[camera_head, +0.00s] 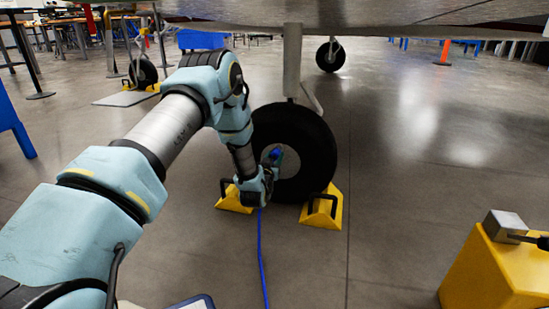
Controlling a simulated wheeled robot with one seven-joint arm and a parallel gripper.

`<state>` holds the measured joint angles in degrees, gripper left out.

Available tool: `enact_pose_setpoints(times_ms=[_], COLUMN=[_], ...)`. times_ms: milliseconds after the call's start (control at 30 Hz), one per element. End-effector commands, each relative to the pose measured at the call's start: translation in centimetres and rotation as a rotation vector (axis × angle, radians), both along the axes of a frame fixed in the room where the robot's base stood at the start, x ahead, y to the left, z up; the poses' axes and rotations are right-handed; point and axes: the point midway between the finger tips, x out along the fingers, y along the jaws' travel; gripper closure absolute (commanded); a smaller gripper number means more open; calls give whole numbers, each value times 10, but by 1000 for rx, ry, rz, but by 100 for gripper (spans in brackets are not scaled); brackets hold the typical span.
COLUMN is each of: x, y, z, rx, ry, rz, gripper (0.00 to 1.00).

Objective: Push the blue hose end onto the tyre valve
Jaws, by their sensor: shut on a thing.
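The black tyre (318,150) stands upright on the floor under the aircraft, at the picture's centre, on a pale strut. My gripper (274,158) is at the tyre's left part, in front of its hub, and is shut on the blue hose end (275,153). Only a small bit of the hose end shows between the fingers. The blue hose (261,250) hangs from the gripper and runs down along the floor to the bottom edge. The tyre valve cannot be made out; my gripper covers much of the hub. Whether the hose end touches the valve I cannot tell.
Yellow chocks with black handles stand at the tyre's left (232,201) and right (332,212). A yellow box (480,275) with a metal block on top is at the lower right. The aircraft's underside (390,14) hangs low overhead.

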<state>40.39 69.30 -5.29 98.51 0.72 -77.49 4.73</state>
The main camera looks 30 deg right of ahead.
Motion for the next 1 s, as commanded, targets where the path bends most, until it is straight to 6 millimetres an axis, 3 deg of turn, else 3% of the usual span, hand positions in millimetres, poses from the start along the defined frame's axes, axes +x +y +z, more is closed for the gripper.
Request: enact_pose_setpoints(times_ms=[400,433,700,900,1000], x=[6,6,5,4,4], y=[-5,-5,-4,-4,-4], z=[4,4,2,2,2], rx=[-5,-5,-4,-3,-3], ry=[-6,-6,-4,-3,-3], rz=[0,0,0,0,0], gripper=[100,55,25,23,14])
